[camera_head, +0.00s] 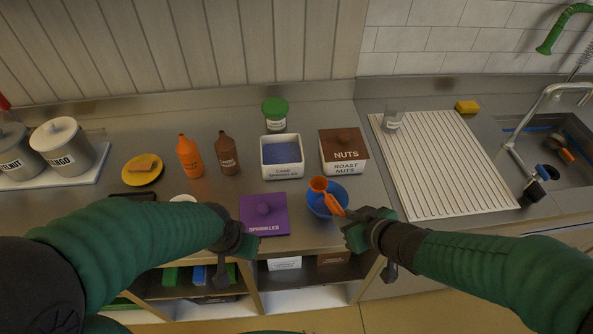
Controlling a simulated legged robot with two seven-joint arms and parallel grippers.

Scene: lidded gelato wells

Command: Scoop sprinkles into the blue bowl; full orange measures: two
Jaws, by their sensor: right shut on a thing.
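The blue bowl (341,192) stands on the steel counter, right of centre. My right gripper (350,215) is shut on the orange measure (321,185), whose cup is over the bowl. Whether the cup holds anything is too small to tell. The white sprinkles tub (282,171) stands open behind, with blue-purple contents. Its purple lid (264,214), marked SPRINKLES, lies flat on the counter left of the bowl. My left gripper (250,243) is near the lid's front left corner at the counter's front; its fingers are too unclear to judge.
The nuts tub (343,167) has its brown lid on, behind the bowl. A green-lidded jar (274,114), orange bottle (189,157) and brown bottle (227,155) stand farther back. A ribbed white drainboard (440,170) and sink (560,150) lie right. Metal canisters (62,147) stand left.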

